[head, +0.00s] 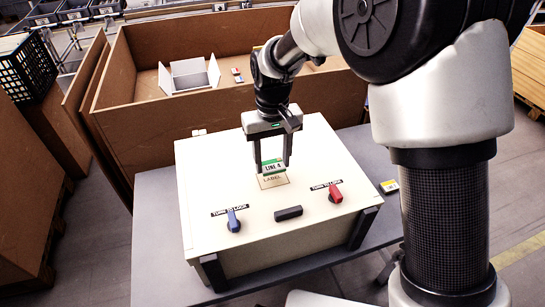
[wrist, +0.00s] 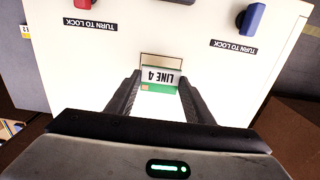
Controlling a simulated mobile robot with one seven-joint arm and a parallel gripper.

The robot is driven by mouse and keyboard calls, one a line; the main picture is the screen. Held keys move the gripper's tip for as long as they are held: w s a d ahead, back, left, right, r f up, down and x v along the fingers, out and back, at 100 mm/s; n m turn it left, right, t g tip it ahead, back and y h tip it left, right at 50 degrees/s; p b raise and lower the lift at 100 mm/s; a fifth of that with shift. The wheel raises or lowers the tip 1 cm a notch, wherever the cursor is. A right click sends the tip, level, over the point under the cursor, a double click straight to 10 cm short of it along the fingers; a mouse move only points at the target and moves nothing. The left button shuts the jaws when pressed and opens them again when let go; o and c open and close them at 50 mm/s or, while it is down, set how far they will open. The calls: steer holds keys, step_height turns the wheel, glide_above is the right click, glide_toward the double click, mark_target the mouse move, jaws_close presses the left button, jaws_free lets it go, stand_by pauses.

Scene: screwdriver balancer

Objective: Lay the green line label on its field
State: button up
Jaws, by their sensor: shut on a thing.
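The green line label (head: 272,166), white with a green band and marked LINE 4, is between the fingers of my gripper (head: 273,166). My gripper is shut on it. The label also shows upside down in the wrist view (wrist: 160,79), between the fingertips (wrist: 160,88). Its field (head: 273,182) is a thin outlined rectangle marked LABEL on the cream lid. The label is over the field and covers part of it; the field's far strip shows in the wrist view (wrist: 161,59). I cannot tell whether the label touches the lid.
The cream case (head: 210,185) stands on a grey table (head: 155,235). Its lid has a blue knob (head: 233,220), a red knob (head: 335,194) and a dark handle (head: 288,213). A yellow-edged label (head: 389,186) lies to the right. A brown crate (head: 130,110) stands behind.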

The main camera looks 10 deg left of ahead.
mark_target(273, 165)
steer(key=shift+f, duration=0.25)
stand_by(0.4)
steer(key=shift+f+b, duration=0.75)
steer(key=shift+f, duration=0.35)
steer(key=shift+f, duration=0.35)
stand_by(0.4)
steer(key=o, duration=1.2)
step_height(273, 165, up, 17)
steer(key=shift+r+p, duration=0.2)
steer(key=shift+p, duration=0.35)
